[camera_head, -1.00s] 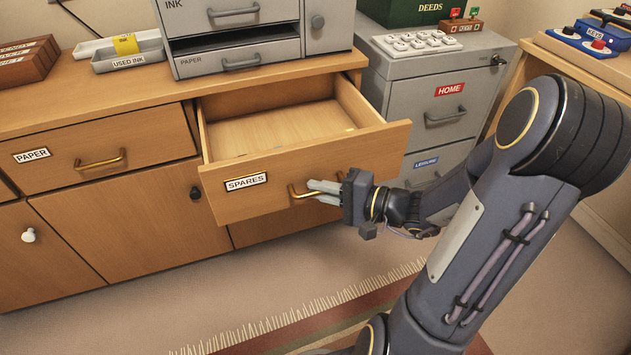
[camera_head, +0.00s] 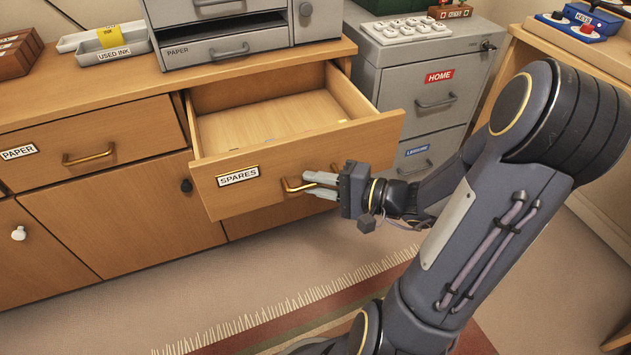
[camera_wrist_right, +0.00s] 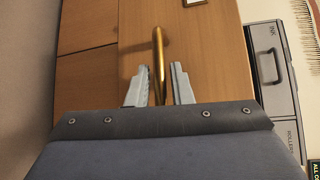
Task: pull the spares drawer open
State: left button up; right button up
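The spares drawer (camera_head: 290,158), light wood with a white SPARES label (camera_head: 238,176), stands pulled well out of the cabinet. Its inside shows as mostly bare wood. Its brass bar handle (camera_head: 291,186) is on the front and also shows in the right wrist view (camera_wrist_right: 158,60). My right gripper (camera_head: 318,186) is at the handle from the right, its fingers parted. In the right wrist view the fingers (camera_wrist_right: 160,85) stand one on each side of the bar, with a narrow gap on both sides. My left gripper is out of view.
A closed PAPER drawer (camera_head: 90,145) is to the left, with cupboard doors below. A grey filing cabinet (camera_head: 425,95) stands close on the right. Grey INK and PAPER units (camera_head: 220,50) sit on the cabinet top. The floor in front is clear, with a fringed rug (camera_head: 300,320).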

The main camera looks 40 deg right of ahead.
jog(key=p+v, duration=0.1)
jog(key=v, duration=0.6)
jog(key=shift+s+d, duration=0.1)
jog(key=s+a+n+g, duration=0.7)
jog(key=a+n+g, duration=0.25)
jog(key=a, duration=0.45)
notch_tip(320, 180, up, 36)
jog(key=d+n+t+h+p, duration=0.1)
jog(key=h+p, duration=0.3)
jog(key=p, duration=3)
jog(key=shift+s+d+r+n+h+p, duration=0.15)
jog(key=shift+s+d+n+h+p, duration=0.15)
jog(key=shift+s+d+n+h, duration=0.15)
